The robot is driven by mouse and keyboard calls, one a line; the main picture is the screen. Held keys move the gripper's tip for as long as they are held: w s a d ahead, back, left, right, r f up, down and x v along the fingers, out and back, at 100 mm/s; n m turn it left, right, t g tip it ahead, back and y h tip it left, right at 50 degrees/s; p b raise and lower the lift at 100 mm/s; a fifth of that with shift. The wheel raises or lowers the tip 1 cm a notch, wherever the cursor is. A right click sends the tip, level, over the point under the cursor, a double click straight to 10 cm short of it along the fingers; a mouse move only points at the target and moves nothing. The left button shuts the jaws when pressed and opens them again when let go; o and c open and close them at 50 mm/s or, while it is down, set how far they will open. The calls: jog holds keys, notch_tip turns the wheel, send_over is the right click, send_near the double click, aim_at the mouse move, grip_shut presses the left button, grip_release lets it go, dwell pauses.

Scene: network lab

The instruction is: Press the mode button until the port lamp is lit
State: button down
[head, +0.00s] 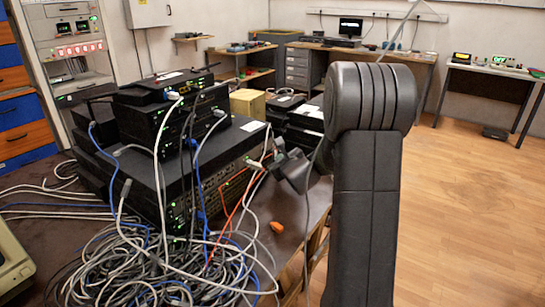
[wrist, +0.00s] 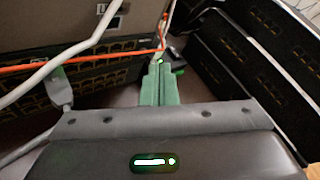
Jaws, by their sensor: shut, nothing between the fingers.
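In the head view, a large dark network switch (head: 215,170) sits low in a stack of gear on the table, with small green lamps and cables along its front. My gripper (head: 270,152) is at the right end of this stack, partly hidden by cables and my own arm. In the wrist view, my gripper's green fingers (wrist: 160,68) are shut together and empty. I cannot make out the mode button, and I cannot tell which light is the port lamp.
An orange cable (wrist: 95,80) and white cables run close to the fingers. A heap of tangled cables (head: 160,265) covers the table's front. A small orange item (head: 277,227) lies near its right edge. More dark units (head: 300,122) stand behind; the floor at right is clear.

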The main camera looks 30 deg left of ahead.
jog(key=shift+s+d, duration=0.2)
jog(key=shift+d, duration=2.3)
jog(key=shift+a, duration=1)
jog(key=shift+d+r+p, duration=0.15)
jog(key=shift+p, duration=0.65)
jog(key=shift+d+p, duration=0.2)
jog(key=shift+p, duration=0.65)
jog(key=shift+p, duration=0.4)
jog(key=shift+s+d+f, duration=0.1)
jog(key=shift+d, duration=1.2)
jog(key=shift+s+d+f, duration=0.1)
jog(key=shift+d, duration=1.15)
